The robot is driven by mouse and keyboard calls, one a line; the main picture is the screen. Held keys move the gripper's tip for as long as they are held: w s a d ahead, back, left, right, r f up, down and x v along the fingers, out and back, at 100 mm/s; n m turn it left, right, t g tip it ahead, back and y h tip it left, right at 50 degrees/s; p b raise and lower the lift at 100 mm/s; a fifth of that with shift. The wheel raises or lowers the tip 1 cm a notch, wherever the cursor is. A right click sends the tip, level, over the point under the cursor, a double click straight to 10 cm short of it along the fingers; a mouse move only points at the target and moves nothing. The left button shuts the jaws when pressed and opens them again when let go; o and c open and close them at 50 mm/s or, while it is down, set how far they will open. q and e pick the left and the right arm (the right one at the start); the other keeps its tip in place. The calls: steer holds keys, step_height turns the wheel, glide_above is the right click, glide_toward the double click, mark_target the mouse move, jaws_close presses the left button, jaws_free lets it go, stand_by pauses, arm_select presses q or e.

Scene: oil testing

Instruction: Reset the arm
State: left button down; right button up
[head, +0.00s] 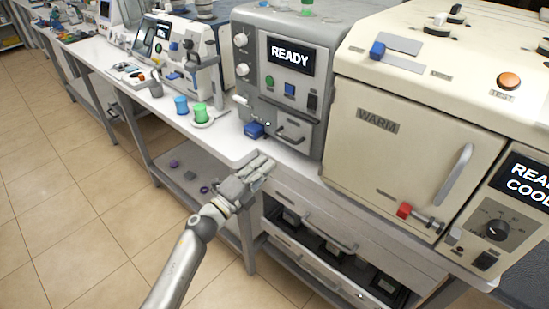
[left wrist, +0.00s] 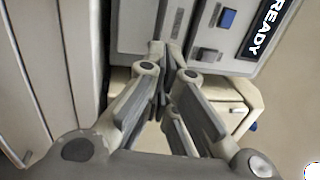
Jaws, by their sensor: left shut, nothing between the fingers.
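My left arm comes in from the bottom of the head view. Its gripper (head: 262,168) is at the front edge of the white bench (head: 225,143), in front of the grey machine with a READY screen (head: 290,57). The left gripper is shut and empty. In the left wrist view its fingers (left wrist: 165,60) point toward the front of the grey machine, whose READY screen (left wrist: 264,30) shows sideways. I cannot tell whether the fingertips touch anything. My right gripper is not in view.
A cream WARM cabinet (head: 415,135) with a grey handle and red latch stands right of the grey machine. Blue (head: 181,105) and green (head: 200,113) cups stand left on the bench. Drawers (head: 330,225) lie below the bench. The tiled floor at left is clear.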

arm_select(q)
steer(key=s+a+f+n+g+y, duration=0.25)
steer(key=s+a+f+n, duration=0.3)
steer(key=f, duration=0.75)
steer(key=s+a+f+n+g+y, duration=0.1)
steer(key=s+a+f+n+y, duration=0.4)
steer(key=f, duration=0.8)
steer(key=s+a+f+n+g+y, duration=0.25)
steer(key=s+f+n, duration=0.35)
steer(key=f, duration=0.7)
steer(key=s+a+f+n+g, duration=0.1)
steer(key=s+f, duration=0.5)
steer(key=s, duration=0.7)
steer(key=s+a+f+n+g+y, duration=0.1)
steer(key=s+f+n+g, duration=0.2)
steer(key=s, duration=0.9)
steer(key=s+a+f+n+g+y, duration=0.1)
steer(key=s+a+f+n+g, duration=0.1)
steer(key=s+f+g, duration=0.3)
steer(key=s+f, duration=0.4)
steer(key=s, duration=0.4)
steer(key=shift+s+f+b, duration=0.3)
steer(key=shift+s+b, duration=0.05)
steer(key=shift+b, duration=0.05)
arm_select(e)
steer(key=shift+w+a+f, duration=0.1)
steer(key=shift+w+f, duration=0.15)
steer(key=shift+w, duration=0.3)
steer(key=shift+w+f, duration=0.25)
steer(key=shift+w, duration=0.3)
